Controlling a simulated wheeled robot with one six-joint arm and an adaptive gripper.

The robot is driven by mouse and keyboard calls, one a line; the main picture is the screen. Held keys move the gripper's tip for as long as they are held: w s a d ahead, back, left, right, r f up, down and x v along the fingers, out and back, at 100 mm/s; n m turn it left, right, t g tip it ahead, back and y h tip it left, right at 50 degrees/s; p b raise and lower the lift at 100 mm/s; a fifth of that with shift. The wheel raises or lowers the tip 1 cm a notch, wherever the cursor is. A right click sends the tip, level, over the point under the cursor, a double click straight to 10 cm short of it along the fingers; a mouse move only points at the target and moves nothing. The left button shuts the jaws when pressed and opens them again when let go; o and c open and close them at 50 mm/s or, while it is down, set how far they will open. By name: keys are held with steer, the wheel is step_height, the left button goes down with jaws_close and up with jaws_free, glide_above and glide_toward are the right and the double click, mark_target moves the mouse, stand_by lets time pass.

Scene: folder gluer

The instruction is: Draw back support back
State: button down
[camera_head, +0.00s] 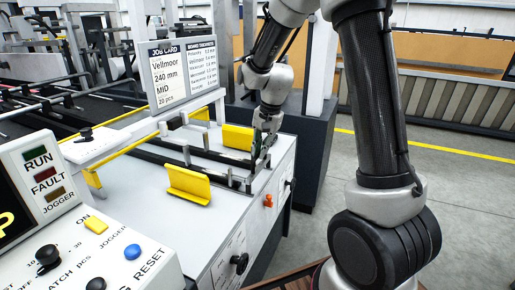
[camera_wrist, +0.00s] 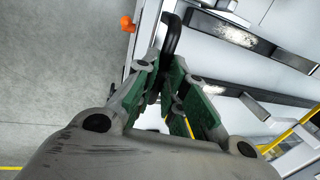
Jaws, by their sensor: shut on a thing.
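Two yellow angled plates stand on the white machine top in the head view: a farther one (camera_head: 238,137) and a nearer one (camera_head: 188,185). I cannot tell for certain which is the back support. My gripper (camera_head: 260,150) is low at the right edge of the top, just right of the farther plate. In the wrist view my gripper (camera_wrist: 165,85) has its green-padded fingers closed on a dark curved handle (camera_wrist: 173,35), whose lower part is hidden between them. What the handle joins to is not clear.
Dark rails (camera_head: 205,160) cross the machine top beside the plates. An orange knob (camera_head: 268,201) and black knobs (camera_head: 240,263) stick out of its side. A control panel (camera_head: 90,240) is at the near left, and a job card (camera_head: 183,66) stands behind. Open floor (camera_head: 460,190) lies right.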

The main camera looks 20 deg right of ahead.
steer(key=c, duration=1.5)
jaws_free()
steer(key=shift+s+d, duration=0.2)
steer(key=shift+d, duration=0.05)
steer(key=shift+r, duration=0.1)
step_height(320, 180, up, 12)
steer(key=s+d, duration=0.1)
steer(key=shift+s+d+f, duration=0.2)
steer(key=shift+s+d, duration=0.1)
